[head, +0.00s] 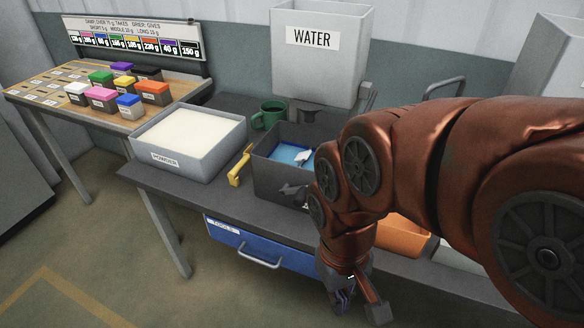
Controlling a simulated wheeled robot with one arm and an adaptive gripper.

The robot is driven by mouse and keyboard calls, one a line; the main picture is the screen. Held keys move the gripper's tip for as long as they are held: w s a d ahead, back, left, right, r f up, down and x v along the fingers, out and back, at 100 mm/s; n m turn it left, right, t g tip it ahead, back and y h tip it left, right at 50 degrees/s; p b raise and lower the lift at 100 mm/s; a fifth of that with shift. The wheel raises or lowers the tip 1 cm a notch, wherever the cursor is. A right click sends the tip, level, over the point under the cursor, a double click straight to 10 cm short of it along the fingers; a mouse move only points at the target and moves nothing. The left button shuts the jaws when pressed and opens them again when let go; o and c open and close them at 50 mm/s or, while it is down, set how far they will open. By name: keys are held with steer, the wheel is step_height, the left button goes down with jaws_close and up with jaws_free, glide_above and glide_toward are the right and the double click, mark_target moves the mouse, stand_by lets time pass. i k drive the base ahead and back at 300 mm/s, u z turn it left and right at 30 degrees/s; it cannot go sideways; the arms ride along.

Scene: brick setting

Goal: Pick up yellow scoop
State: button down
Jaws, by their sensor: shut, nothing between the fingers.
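The yellow scoop (240,166) lies on the dark bench between the powder bin and the dark tub, its long part slanting up to the right. It stands apart from my gripper. My gripper (344,301) hangs low in front of the bench, to the right of and below the scoop in the picture. It is shut and empty, and its fingers are small and dark in this view.
A grey bin of white powder (172,166) stands left of the scoop. A dark tub (268,178) with blue contents stands to its right. A green mug (268,114) and a WATER container (318,75) are behind. A blue drawer (228,239) is below the bench front.

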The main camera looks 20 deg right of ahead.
mark_target(234, 180)
steer(key=k, duration=0.55)
steer(key=u, duration=0.9)
steer(key=i, duration=1.1)
steer(key=u, duration=0.05)
